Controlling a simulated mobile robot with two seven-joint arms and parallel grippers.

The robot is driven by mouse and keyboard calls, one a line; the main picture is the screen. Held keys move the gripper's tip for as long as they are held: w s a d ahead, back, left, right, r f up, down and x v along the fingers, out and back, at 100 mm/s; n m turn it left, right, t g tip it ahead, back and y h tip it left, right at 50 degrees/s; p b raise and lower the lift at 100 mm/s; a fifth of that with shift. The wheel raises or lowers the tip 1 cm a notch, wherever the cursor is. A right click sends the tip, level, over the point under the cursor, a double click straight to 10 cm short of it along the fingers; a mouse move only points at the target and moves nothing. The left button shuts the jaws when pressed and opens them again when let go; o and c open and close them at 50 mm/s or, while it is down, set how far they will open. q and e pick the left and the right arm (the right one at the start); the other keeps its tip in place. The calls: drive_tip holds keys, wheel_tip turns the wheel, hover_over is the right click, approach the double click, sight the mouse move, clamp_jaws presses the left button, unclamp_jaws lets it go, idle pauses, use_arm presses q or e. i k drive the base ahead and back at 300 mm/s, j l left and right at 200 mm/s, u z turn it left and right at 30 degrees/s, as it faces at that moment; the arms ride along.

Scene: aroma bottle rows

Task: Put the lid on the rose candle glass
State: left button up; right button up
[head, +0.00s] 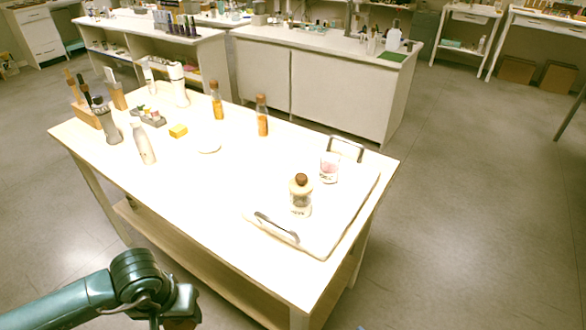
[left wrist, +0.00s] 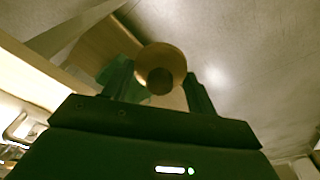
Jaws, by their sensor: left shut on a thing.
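A clear glass with pink contents, likely the rose candle glass (head: 329,168), stands upright without a lid on the white tray (head: 325,243) at the table's right end. My left gripper (head: 178,314) is low in front of the table, well away from the tray. In the left wrist view, its fingers (left wrist: 158,80) are shut on a round wooden lid (left wrist: 160,54) with a darker knob. The lid is mostly hidden in the head view. My right gripper is out of view.
The tray has two dark handles, one near (head: 277,226) and one far (head: 346,148). Amber bottles (head: 262,118), a pale bottle (head: 143,143), a yellow block (head: 178,131) and a white dish (head: 208,145) stand farther left. The table's front middle is clear.

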sight(331, 159)
drive_tip(key=l+u, duration=0.45)
drive_tip(key=l, duration=0.4)
drive_tip(key=l+u, duration=0.25)
drive_tip(key=l, duration=0.3)
drive_tip(key=l+u, duration=0.3)
drive_tip(key=l, duration=0.25)
drive_tip(key=i, duration=0.05)
